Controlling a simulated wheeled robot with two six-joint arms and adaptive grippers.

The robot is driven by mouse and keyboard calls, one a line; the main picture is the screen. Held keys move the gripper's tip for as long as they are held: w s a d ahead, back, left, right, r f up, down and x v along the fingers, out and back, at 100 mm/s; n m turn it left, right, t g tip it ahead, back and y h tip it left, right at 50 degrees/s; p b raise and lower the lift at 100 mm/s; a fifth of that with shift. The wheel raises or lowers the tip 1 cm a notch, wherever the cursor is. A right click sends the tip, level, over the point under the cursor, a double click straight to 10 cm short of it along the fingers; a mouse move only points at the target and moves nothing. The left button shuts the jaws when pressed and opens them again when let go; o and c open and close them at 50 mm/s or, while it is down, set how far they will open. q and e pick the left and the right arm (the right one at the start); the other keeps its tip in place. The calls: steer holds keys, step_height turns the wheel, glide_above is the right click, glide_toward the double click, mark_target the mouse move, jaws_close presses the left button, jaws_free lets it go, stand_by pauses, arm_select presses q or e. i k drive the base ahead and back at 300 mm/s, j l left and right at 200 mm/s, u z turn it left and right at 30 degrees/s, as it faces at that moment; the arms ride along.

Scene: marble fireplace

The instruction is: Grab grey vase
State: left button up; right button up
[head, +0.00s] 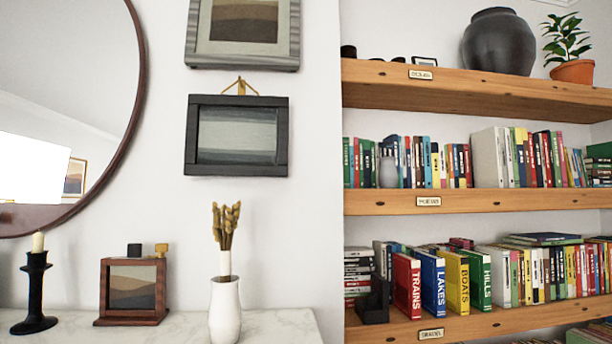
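A small grey vase (388,173) stands upright on the middle wooden shelf, in front of a row of books. A much larger, dark grey, round vase (500,43) stands on the top shelf. A white vase (225,311) with dried brown stems stands on the marble mantel at the lower middle. Neither of my grippers shows in the head view, so I cannot see where they are relative to the vases.
The middle shelf (385,203) holds books on both sides of the small grey vase. A potted plant (573,70) stands on the top shelf. The marble mantel (180,328) holds a black candlestick (36,290) and a framed picture (132,288).

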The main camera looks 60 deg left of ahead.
mark_target(388, 175)
steer(key=u, duration=1.35)
steer(key=i+l+u, duration=0.2)
steer(key=u, duration=0.2)
steer(key=i+l, duration=0.05)
steer(key=i, duration=0.05)
